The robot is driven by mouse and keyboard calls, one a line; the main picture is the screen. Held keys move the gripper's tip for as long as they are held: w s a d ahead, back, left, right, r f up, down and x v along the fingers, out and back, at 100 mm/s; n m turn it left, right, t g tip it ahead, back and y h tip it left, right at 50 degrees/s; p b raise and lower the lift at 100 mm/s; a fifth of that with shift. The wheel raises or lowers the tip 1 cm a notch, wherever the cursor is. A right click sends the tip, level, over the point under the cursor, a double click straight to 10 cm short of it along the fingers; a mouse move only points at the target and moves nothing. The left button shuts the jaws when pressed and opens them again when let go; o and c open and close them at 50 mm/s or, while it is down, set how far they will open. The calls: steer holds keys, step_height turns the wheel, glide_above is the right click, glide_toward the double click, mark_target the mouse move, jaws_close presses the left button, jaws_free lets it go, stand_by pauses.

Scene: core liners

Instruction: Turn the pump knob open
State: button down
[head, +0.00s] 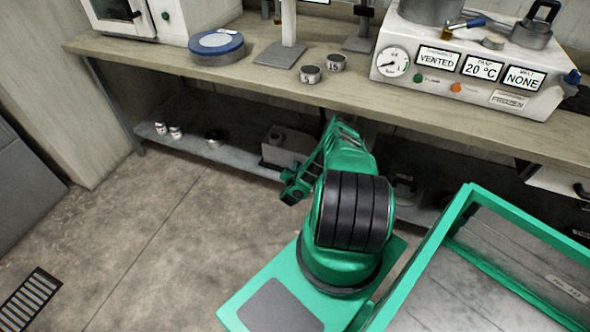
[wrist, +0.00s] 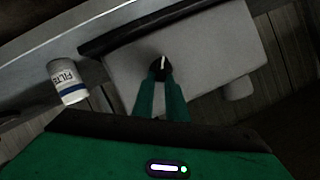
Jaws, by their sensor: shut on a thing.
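The pump is a pale grey box (wrist: 215,50) that fills the upper middle of the wrist view. Its small black round knob (wrist: 161,66) bears a white mark, which points almost straight up in that picture. My gripper (wrist: 160,77) has its two green fingers shut on the knob, one on each side; they cover its lower part. In the head view, a grey box (head: 284,150) that looks like the pump stands on the low shelf under the bench.
A white jar with a blue band (wrist: 67,82) stands left of the pump in the wrist view. The low shelf (head: 210,150) runs under the bench top (head: 240,75). A green-framed bin (head: 470,205) stands right of my base. The floor at left is mostly clear.

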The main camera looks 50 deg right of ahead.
steer(key=shift+s+d+f+m+t, duration=0.25)
steer(key=shift+m+t, duration=0.3)
steer(key=shift+m, duration=0.5)
steer(key=shift+s+d+f+m+t, duration=0.1)
steer(key=shift+d+m+t, duration=0.1)
steer(key=shift+m+t, duration=0.6)
steer(key=shift+s+d+f+m+t, duration=0.25)
steer(key=shift+m+t, duration=0.1)
steer(key=shift+m, duration=0.9)
steer(key=shift+h, duration=0.3)
steer(key=shift+w+d, duration=0.1)
steer(key=c, duration=1.8)
jaws_free()
steer(key=shift+o, duration=0.2)
steer(key=shift+m, duration=0.3)
steer(key=shift+a, duration=0.4)
steer(key=f+v, duration=0.1)
steer(key=v, duration=1)
steer(key=shift+d, duration=0.15)
